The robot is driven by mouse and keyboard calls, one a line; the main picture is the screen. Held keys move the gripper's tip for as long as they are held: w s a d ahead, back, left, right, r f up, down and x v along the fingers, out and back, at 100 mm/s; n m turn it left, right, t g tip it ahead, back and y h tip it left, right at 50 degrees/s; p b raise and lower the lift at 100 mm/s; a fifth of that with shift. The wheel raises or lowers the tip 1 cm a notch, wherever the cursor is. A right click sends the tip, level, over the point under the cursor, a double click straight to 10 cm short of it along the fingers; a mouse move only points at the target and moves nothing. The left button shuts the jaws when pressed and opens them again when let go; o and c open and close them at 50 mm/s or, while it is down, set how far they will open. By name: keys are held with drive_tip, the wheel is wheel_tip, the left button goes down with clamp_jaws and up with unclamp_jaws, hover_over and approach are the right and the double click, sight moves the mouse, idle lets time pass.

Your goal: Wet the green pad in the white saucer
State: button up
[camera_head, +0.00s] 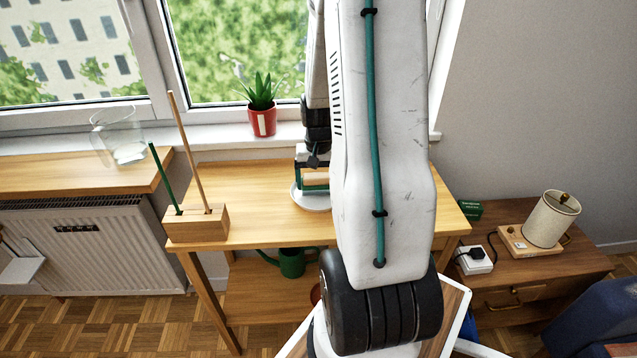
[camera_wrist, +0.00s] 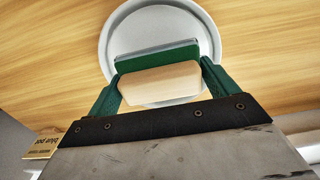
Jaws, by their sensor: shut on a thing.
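The green pad (camera_wrist: 157,58) is a green layer on a pale wooden block (camera_wrist: 160,83). My gripper (camera_wrist: 163,72) is shut on this block, with one green finger at each end. The white saucer (camera_wrist: 109,36) lies on the wooden table behind and beneath the pad in the wrist view. In the head view the saucer (camera_head: 312,203) is partly hidden by my arm, and my gripper (camera_head: 315,178) holds the block over it. I cannot tell whether the pad touches the saucer, or whether the saucer holds water.
A wooden holder (camera_head: 196,226) with two upright sticks stands on the table's left front. A glass vessel (camera_head: 117,135) and a potted plant (camera_head: 262,105) are near the window. A green watering can (camera_head: 291,262) is below. A lamp (camera_head: 551,219) stands right. The table's left middle is clear.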

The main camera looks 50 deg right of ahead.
sight(318, 176)
drive_tip(key=shift+r, duration=1.55)
idle(1.0)
drive_tip(key=shift+r, duration=2)
